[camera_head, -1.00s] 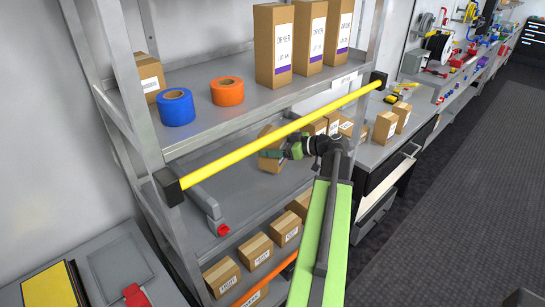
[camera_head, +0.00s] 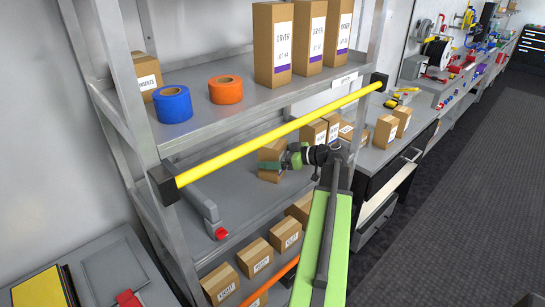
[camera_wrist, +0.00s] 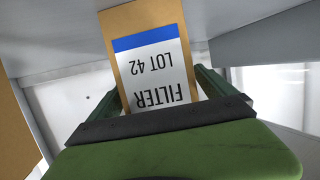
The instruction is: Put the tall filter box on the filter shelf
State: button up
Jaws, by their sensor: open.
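The tall filter box (camera_head: 270,155) is a brown carton standing about upright on the grey middle shelf (camera_head: 245,208), behind the yellow bar. In the wrist view the box (camera_wrist: 128,68) shows a white label with a blue band, reading FILTER LOT 42, upside down in the picture. My gripper (camera_head: 276,160) reaches in under the yellow bar, at the box. In the wrist view my gripper (camera_wrist: 162,96) is open, with a green-and-black finger on either side of the box.
A yellow bar (camera_head: 280,136) crosses the shelf front just above my arm. More cartons (camera_head: 313,134) stand right of the filter box. Dryer boxes (camera_head: 272,45) and tape rolls (camera_head: 173,104) are on the upper shelf. Small cartons (camera_head: 255,256) line the shelf below. A grey red-ended part (camera_head: 208,212) lies left.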

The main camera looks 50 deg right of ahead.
jog(key=shift+s+d+r, duration=0.1)
jog(key=shift+s+r, duration=0.05)
jog(key=shift+r, duration=0.15)
jog(key=p+v, duration=0.3)
jog(key=v, duration=0.8)
jog(key=shift+s+p, duration=0.3)
jog(key=shift+p, duration=0.05)
